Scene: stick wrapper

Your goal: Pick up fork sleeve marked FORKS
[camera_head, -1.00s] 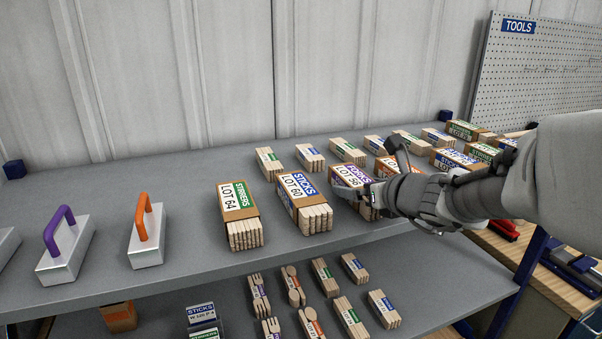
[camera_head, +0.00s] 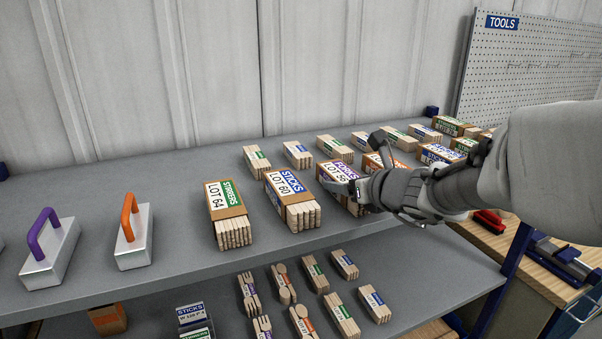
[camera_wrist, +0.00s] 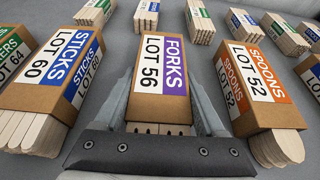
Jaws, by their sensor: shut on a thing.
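The fork sleeve marked FORKS, LOT 56 (camera_wrist: 162,70), is a brown box with a white and purple label and wooden ends at the front. In the wrist view it sits between the two fingers of my gripper (camera_wrist: 160,110), which is shut on it. In the head view the sleeve (camera_head: 338,178) is on the upper shelf, its right side partly hidden by my gripper (camera_head: 368,192). I cannot tell whether it is lifted off the shelf.
The SPOONS sleeve (camera_wrist: 258,85) is close on the right and the STICKS sleeve (camera_wrist: 62,75) close on the left. The STIRRERS sleeve (camera_head: 226,212) stands farther left. Smaller bundles (camera_head: 298,154) are behind. Two handled metal blocks (camera_head: 132,235) stand at the left, with bare shelf between.

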